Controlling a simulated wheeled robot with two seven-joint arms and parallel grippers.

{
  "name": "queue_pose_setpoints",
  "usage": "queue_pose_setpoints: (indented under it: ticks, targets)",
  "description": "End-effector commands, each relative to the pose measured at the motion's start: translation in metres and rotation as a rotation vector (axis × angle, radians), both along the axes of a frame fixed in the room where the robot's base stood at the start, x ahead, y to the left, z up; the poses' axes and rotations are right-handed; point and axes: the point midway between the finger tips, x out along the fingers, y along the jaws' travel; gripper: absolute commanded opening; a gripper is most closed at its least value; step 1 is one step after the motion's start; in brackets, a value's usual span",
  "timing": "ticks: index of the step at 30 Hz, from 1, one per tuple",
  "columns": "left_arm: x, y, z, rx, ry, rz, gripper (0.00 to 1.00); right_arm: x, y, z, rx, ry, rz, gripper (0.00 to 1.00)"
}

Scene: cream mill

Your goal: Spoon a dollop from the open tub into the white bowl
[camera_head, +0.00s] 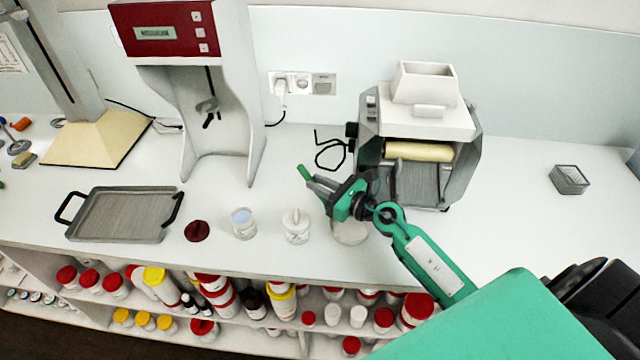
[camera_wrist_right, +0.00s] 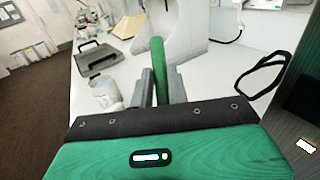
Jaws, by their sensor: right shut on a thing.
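My right gripper (camera_head: 322,187) is shut on a green-handled tool (camera_head: 305,173); its green handle also shows upright between the fingers in the right wrist view (camera_wrist_right: 158,70). The far end of the tool is hidden by the gripper. An open white tub (camera_head: 243,223) with pale blue contents stands on the bench to the left. A round whitish vessel (camera_head: 350,236), probably the white bowl, sits below the gripper and is partly covered by it. I cannot see inside it clearly. My left gripper is not in view.
A white pot (camera_head: 296,230) with an upright knob or pestle stands between tub and gripper. A dark red lid (camera_head: 197,231) and a grey tray (camera_head: 120,215) lie left. A roller mill (camera_head: 420,140) stands behind the gripper. The bench's right part is mostly clear.

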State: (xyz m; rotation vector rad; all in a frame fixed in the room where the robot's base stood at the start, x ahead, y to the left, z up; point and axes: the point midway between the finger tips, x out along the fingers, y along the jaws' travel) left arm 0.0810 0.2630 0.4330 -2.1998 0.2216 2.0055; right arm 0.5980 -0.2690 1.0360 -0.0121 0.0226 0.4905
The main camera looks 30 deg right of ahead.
Motion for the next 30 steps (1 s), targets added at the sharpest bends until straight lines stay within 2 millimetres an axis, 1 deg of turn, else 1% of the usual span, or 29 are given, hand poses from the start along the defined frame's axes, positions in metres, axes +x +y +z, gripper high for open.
queue_pose_setpoints:
  ticks: [15,30]
  targets:
    - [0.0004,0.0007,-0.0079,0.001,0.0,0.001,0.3,0.0,-0.0001,-0.0085,0.0,0.0,0.0,0.0]
    - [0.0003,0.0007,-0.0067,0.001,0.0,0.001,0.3,0.0001,0.0001,-0.0073,0.0,0.0,0.0,0.0]
